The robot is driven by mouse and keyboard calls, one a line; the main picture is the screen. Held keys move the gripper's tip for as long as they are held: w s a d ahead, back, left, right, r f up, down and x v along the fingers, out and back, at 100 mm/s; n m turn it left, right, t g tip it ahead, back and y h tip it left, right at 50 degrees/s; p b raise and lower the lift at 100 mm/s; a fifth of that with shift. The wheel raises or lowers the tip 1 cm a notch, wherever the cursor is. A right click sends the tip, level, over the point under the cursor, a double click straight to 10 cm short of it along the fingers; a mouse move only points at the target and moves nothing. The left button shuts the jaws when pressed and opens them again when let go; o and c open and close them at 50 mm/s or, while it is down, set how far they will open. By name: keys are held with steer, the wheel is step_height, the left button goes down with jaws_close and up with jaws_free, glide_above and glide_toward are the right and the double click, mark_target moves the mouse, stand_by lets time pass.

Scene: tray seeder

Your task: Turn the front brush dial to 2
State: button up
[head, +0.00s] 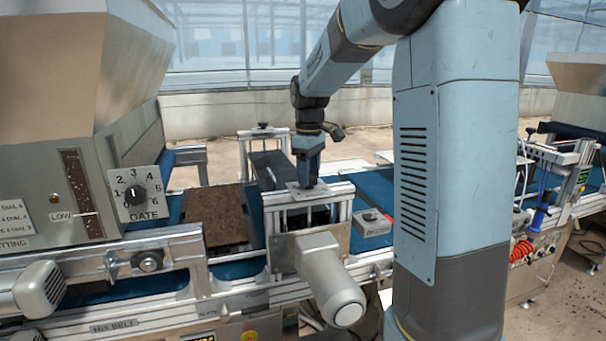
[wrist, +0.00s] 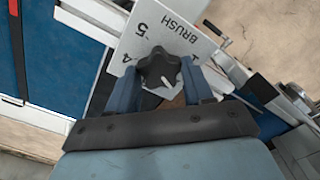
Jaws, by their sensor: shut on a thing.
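The front brush dial has a dark, lobed knob (wrist: 160,70) on a white plate (wrist: 178,32) marked BRUSH, with 5 and 4 readable in the wrist view. My gripper (wrist: 163,84) is shut on the knob, one blue finger on each side. A white pointer mark on the knob points to the lower right of the wrist view. The number it faces is hidden by my gripper. In the head view my gripper (head: 308,178) points down onto the small white plate (head: 322,190) on top of the brush frame; the knob is hidden there.
A GATE dial (head: 137,194) is on the hopper (head: 60,150) at left. A soil-filled tray (head: 215,217) lies on the blue belt left of the brush frame. A grey motor (head: 330,280) juts out in front.

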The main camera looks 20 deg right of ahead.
steer(key=shift+d+m, duration=0.2)
steer(key=shift+m, duration=0.9)
steer(key=shift+s, duration=0.1)
steer(key=o, duration=1)
steer(key=shift+a, duration=0.1)
steer(key=shift+o, duration=0.2)
step_height(320, 180, up, 14)
steer(key=shift+f, duration=0.15)
